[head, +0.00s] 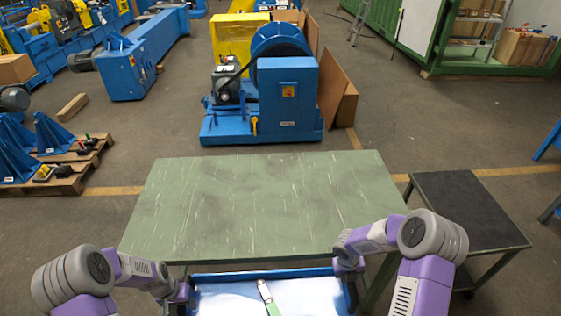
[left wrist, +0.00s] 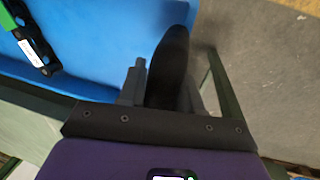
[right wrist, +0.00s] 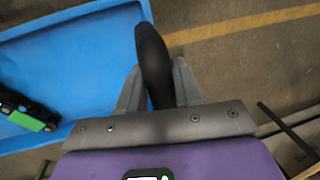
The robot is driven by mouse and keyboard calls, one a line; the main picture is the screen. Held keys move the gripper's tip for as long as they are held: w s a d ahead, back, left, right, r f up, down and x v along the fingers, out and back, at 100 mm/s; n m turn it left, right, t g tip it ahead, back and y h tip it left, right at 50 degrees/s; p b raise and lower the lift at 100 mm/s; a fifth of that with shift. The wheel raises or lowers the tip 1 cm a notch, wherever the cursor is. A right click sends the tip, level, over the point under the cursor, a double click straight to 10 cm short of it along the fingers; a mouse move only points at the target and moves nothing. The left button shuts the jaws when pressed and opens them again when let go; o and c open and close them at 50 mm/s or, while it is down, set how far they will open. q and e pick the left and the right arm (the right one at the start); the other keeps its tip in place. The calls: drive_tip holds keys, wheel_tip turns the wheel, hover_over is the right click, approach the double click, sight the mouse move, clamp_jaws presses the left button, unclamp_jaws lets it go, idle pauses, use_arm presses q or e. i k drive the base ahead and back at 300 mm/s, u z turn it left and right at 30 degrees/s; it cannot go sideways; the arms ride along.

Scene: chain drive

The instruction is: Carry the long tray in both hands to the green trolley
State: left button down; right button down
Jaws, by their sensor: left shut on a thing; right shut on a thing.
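The long blue tray (head: 262,274) is at the bottom of the head view, its near part cut off by the frame. My left gripper (head: 183,291) is shut on a black handle (left wrist: 170,65) at one end of the tray. My right gripper (head: 350,267) is shut on the other black handle (right wrist: 153,65). The green-topped trolley (head: 262,200) is just beyond the tray; its top is bare. I cannot tell the height gap between them.
A low black-topped table (head: 465,208) stands right of the trolley. A blue machine (head: 288,95) stands on the floor behind the trolley. A wooden pallet (head: 60,180) with blue brackets is at the left. Floor shows between these.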

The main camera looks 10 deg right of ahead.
sight(489, 237)
drive_tip(key=z, duration=0.55)
drive_tip(key=k, duration=0.65)
drive_tip(key=z, duration=0.9)
drive_tip(key=i, duration=0.55)
drive_tip(key=z, duration=0.85)
drive_tip(key=i, duration=1.8)
drive_tip(key=u, duration=0.35)
drive_tip(key=i, duration=0.9)
drive_tip(key=u, duration=0.45)
